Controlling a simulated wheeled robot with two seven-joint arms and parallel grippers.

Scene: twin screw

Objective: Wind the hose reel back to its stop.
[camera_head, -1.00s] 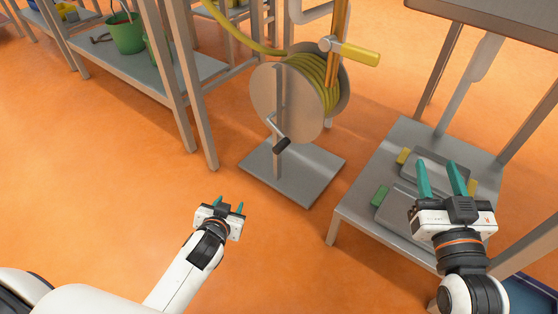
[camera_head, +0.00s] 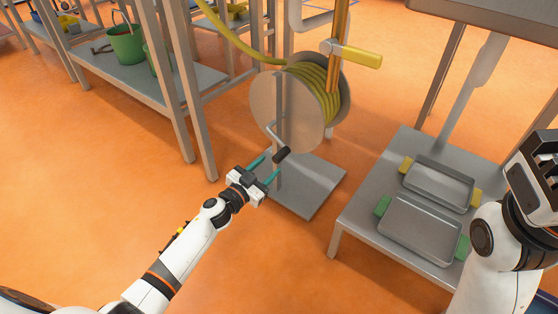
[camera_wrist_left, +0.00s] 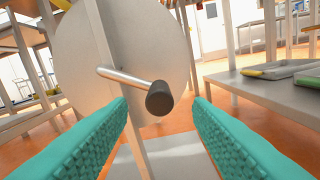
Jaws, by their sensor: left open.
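The hose reel (camera_head: 272,100) stands on a grey base plate (camera_head: 312,192), with yellow hose (camera_head: 312,80) wound between its round metal discs. Its crank has a metal arm and a dark grip (camera_head: 281,155) pointing down and toward me. My left gripper (camera_head: 268,169) is open just short of the crank grip. In the left wrist view the dark grip (camera_wrist_left: 159,98) shows between the two teal fingers, beyond their tips, with no contact visible. My right arm is at the right edge in the head view; its fingers are out of view.
A low metal table (camera_head: 352,217) at the right holds two trays with green and yellow handles. A shelf unit (camera_head: 143,83) with green buckets stands at the left. A yellow-handled valve (camera_head: 355,55) is on the pipe beside the reel. Orange floor is free in front.

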